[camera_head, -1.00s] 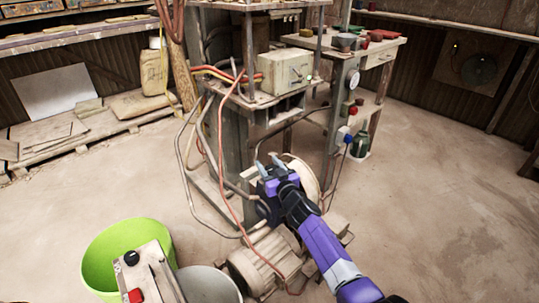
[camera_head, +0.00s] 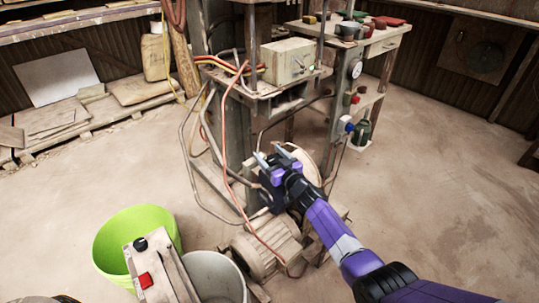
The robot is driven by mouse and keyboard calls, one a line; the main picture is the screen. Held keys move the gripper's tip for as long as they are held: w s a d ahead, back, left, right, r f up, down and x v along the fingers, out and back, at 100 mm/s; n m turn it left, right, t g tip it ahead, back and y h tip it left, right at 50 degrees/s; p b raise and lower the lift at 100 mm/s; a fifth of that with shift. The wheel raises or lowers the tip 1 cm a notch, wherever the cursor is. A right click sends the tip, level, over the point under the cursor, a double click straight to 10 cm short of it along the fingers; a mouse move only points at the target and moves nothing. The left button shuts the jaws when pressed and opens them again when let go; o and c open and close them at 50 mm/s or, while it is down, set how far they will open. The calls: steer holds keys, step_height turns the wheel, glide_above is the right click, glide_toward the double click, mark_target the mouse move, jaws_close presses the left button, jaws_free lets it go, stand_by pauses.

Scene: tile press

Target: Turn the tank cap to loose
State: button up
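The tile press (camera_head: 236,130) stands in the middle of the head view, with a motor (camera_head: 262,250) and a pale pulley wheel (camera_head: 305,160) at its foot. I cannot pick out the tank cap for certain; it may be hidden or too small to tell. My gripper (camera_head: 267,153) is in front of the lower part of the press, above the motor. Its two grey fingers stand apart with nothing visible between them. I cannot tell whether it touches the press.
Orange and grey hoses (camera_head: 226,150) loop down the press. A green bucket (camera_head: 112,240), a grey bucket (camera_head: 232,290) and a control box with a red button (camera_head: 146,281) stand at the lower left. A workbench (camera_head: 365,47) is behind. The floor at right is clear.

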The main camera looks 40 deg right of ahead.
steer(key=shift+s, duration=0.1)
steer(key=s+p, duration=0.1)
steer(key=s, duration=0.1)
steer(key=s+p, duration=0.2)
steer(key=s+a+p, duration=0.1)
steer(key=s, duration=0.1)
steer(key=shift+s+r+p, duration=0.15)
steer(key=shift+s+p, duration=0.15)
steer(key=shift+p, duration=0.05)
steer(key=shift+s+a, duration=0.15)
steer(key=shift+s, duration=0.3)
